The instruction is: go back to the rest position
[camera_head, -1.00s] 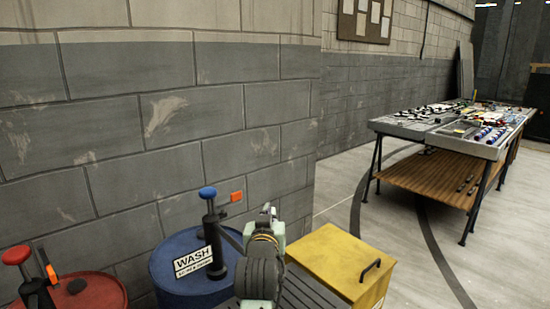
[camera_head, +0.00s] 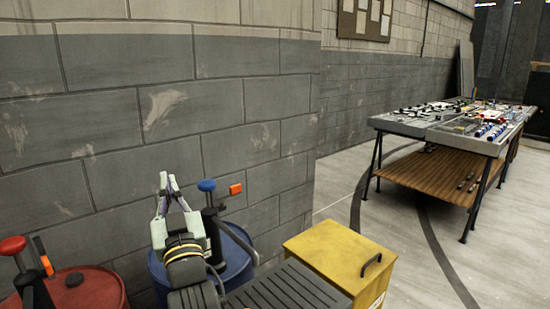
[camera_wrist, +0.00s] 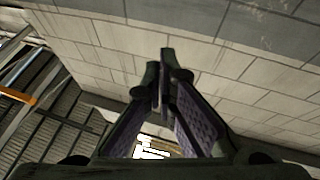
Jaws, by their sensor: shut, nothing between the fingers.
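My gripper (camera_head: 168,183) points upward in front of the grey block wall, with its fingertips close together and nothing between them. In the wrist view my gripper (camera_wrist: 165,65) shows its two fingers meeting at the tips, against the pale upper wall. It is just left of the blue-topped pump (camera_head: 207,205) on the blue drum (camera_head: 238,252). My gripper and wrist hide the drum's left and front parts, and the WASH sign is out of sight.
A red drum (camera_head: 85,292) with a red-topped pump (camera_head: 25,265) stands at lower left. A yellow box (camera_head: 325,252) with a black handle stands right of the blue drum. A parts-covered table (camera_head: 430,130) is farther right, with open floor (camera_head: 400,240) before it.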

